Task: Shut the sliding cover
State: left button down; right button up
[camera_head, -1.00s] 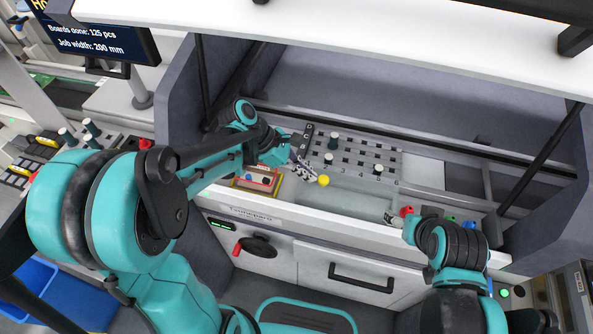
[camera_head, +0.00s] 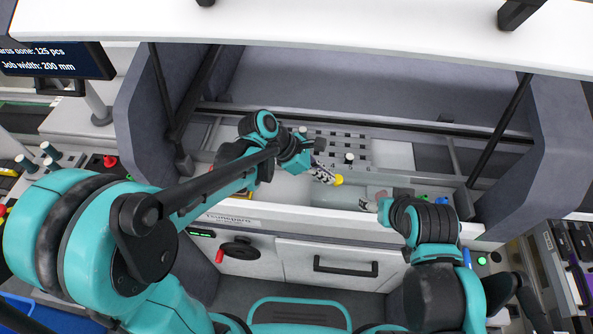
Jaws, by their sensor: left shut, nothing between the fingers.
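The sliding cover (camera_head: 288,188) looks like a pale flat panel in the work surface, partly hidden by my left arm. A yellow knob (camera_head: 339,180) stands by its right end. Right of the pale panel, a grey-green recess (camera_head: 337,197) lies open. My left gripper (camera_head: 327,175) is shut and empty, its fingertips against or very close to the left side of the yellow knob. My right gripper (camera_head: 368,204) is at the right end of the recess, small and partly hidden by its arm.
A slotted grid plate (camera_head: 362,148) with dark-topped pegs lies behind the recess. Small coloured knobs (camera_head: 442,200) stand on the right. A white hood (camera_head: 330,35) on dark struts overhangs the back. A drawer with a black handle (camera_head: 346,266) is in front.

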pick_arm(q)
send_near(380, 190)
jog(key=d+f, duration=0.1)
jog(key=d, duration=0.1)
jog(key=d+f, duration=0.1)
jog(key=d, duration=0.3)
jog(key=shift+w+d+f, duration=0.25)
jog(key=shift+d+f, duration=0.1)
jog(key=shift+f, duration=0.05)
pick_arm(e)
jog(key=shift+f, duration=0.1)
pick_arm(q)
jog(key=shift+a, duration=0.1)
